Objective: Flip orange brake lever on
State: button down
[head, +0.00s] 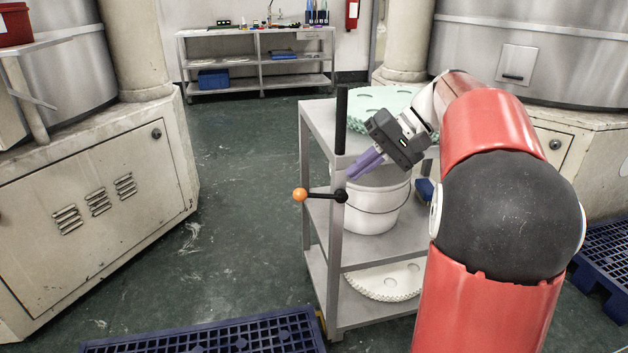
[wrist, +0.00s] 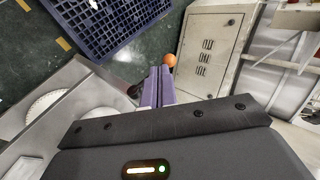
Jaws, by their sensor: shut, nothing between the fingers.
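The brake lever is a black rod with an orange ball (head: 300,195) on its left end. It sticks out level to the left from a black hub (head: 340,196) on the front post of a grey shelf cart (head: 336,265). In the wrist view the orange ball (wrist: 169,60) shows just beyond the fingertips; part of the rod is hidden behind the fingers. My gripper (head: 352,174) has purple fingers, shut and empty, above and to the right of the hub. The fingers (wrist: 160,72) also show in the wrist view. I cannot tell whether they touch the lever.
A black upright bar (head: 341,120) rises from the cart's corner close to my gripper. A white bucket (head: 376,205) stands on the cart's middle shelf. A blue pallet (head: 215,335) lies on the floor in front. Floor left of the cart is clear.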

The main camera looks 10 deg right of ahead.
aim_at(320, 196)
jog(key=w+d+r+n+y, duration=0.1)
jog(key=w+d+y, duration=0.1)
jog(key=w+d, duration=0.2)
jog(key=shift+d, duration=0.5)
jog(key=x, duration=1.4)
